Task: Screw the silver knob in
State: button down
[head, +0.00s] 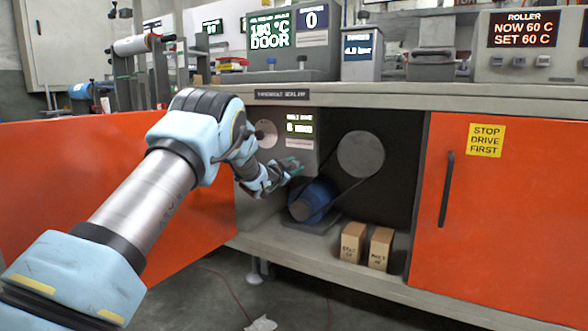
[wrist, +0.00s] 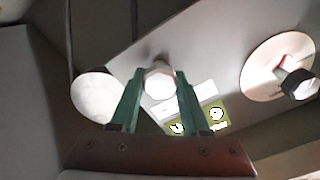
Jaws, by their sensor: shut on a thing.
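The silver knob (wrist: 159,79) shows in the wrist view as a pale, rounded end between my fingertips, in front of the grey drive box (wrist: 200,45). My gripper (wrist: 160,88) is shut on it, with one green finger on each side. In the head view my gripper (head: 295,168) is at the lower part of the grey drive box (head: 301,146), inside the open cabinet. The knob cannot be made out there, as the gripper covers it. How deep its thread sits is hidden.
A dial with a black knob (wrist: 298,84) is on the box face. Right of the box are a large grey pulley (head: 361,154), a belt and a blue motor (head: 315,200). Two small cartons (head: 353,243) stand on the cabinet floor. Orange doors (head: 500,210) flank the opening.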

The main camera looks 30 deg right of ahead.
jog(key=m, duration=0.2)
jog(key=m+b, duration=0.1)
jog(key=m, duration=0.1)
jog(key=m+b, duration=0.1)
jog(key=shift+s+d+f+m, duration=0.1)
jog(key=shift+f+m, duration=0.15)
jog(key=shift+m, duration=0.15)
jog(key=m+b, duration=0.2)
jog(key=m, duration=0.2)
jog(key=shift+m+b, duration=0.3)
jog(key=shift+b, duration=0.1)
jog(key=shift+c, duration=1.9)
grip_release()
jog(key=shift+r, duration=0.1)
jog(key=p+v, duration=0.3)
jog(key=v, duration=0.8)
